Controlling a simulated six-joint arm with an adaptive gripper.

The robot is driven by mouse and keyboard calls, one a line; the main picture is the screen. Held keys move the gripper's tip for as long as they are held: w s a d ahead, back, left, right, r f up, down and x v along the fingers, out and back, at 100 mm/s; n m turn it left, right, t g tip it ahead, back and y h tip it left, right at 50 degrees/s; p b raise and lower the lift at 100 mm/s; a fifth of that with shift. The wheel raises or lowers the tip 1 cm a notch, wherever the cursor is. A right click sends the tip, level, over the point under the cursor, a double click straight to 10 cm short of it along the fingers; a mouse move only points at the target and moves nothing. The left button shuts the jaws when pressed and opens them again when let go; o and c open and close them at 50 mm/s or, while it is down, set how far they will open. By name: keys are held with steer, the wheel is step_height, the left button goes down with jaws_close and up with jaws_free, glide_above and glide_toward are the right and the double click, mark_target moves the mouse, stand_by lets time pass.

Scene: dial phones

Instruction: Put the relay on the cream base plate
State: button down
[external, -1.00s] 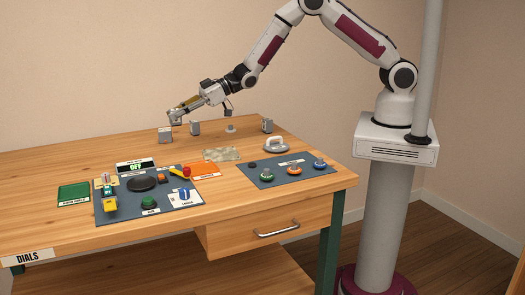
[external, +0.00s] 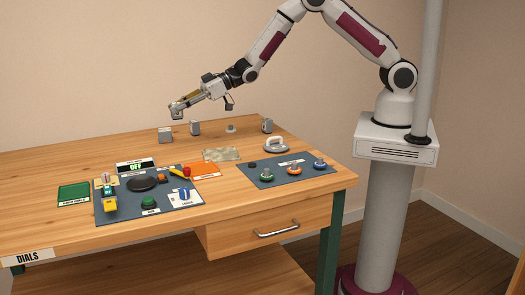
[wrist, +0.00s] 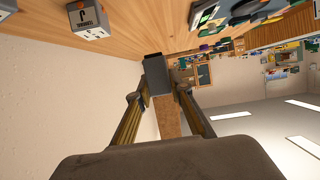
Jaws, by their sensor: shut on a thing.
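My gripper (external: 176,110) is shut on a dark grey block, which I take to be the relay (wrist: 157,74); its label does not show. It is held in the air above the back left of the table, and both fingers press its sides in the wrist view (wrist: 160,92). A small cream piece (external: 104,182) lies on the left blue mat, and a mottled pale sheet (external: 221,154) lies mid-table. I cannot tell for sure which is the cream base plate. Both are nearer the front than my gripper.
Grey blocks (external: 165,134) and (external: 195,128) stand below my gripper, with another block (external: 267,125) farther right. A grey-handled thing (external: 277,145) stands behind the right blue mat (external: 310,171). A green tray (external: 73,194) is at the left. Bare wood lies between.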

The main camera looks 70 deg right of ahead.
steer(key=s+d+n+g+y, duration=0.1)
steer(key=s+d+n, duration=0.1)
steer(key=s, duration=0.3)
steer(key=n+g+y, duration=0.3)
steer(key=g, duration=0.1)
glide_above(222, 153)
steer(key=shift+a, duration=0.15)
steer(key=shift+f, duration=3.1)
steer(key=shift+f, duration=1.85)
steer(key=shift+f, duration=0.1)
